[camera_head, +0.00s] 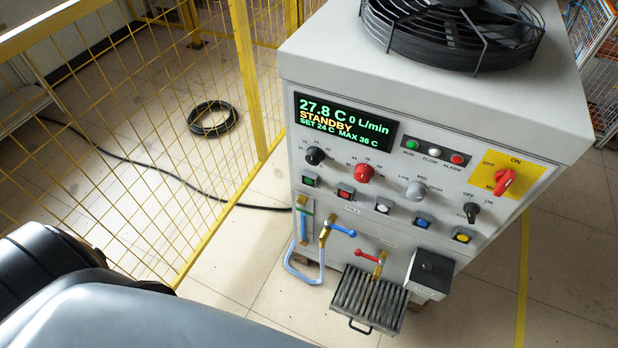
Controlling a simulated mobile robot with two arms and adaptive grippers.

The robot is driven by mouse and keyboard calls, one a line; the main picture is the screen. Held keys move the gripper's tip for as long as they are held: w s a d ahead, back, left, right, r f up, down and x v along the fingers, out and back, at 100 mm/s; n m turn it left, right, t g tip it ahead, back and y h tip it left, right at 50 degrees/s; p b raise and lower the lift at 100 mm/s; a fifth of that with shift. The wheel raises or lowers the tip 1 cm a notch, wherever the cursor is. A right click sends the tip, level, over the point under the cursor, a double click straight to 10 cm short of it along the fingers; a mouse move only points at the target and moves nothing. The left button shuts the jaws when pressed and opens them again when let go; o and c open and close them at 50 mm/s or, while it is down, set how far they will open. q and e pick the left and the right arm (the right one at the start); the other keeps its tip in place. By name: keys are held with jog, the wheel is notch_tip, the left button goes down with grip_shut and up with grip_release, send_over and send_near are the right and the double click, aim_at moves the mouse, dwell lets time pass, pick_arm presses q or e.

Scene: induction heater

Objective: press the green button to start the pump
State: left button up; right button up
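The grey machine cabinet (390,100) stands right of centre, its front panel facing me. The display (344,121) reads 27.8 C, 0 L/min, STANDBY, SET 24 C, MAX 36 C. To its right are the RUN, FLOW and ALARM lamps (433,151). Neither of my grippers shows in the view.
The red rotary switch (505,182) sits on a yellow plate. Red (345,193), white (383,206), blue (422,221) and yellow (463,235) buttons share the row. Valves with blue (341,229) and red (367,254) handles protrude below. A yellow mesh fence (130,130) stands left.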

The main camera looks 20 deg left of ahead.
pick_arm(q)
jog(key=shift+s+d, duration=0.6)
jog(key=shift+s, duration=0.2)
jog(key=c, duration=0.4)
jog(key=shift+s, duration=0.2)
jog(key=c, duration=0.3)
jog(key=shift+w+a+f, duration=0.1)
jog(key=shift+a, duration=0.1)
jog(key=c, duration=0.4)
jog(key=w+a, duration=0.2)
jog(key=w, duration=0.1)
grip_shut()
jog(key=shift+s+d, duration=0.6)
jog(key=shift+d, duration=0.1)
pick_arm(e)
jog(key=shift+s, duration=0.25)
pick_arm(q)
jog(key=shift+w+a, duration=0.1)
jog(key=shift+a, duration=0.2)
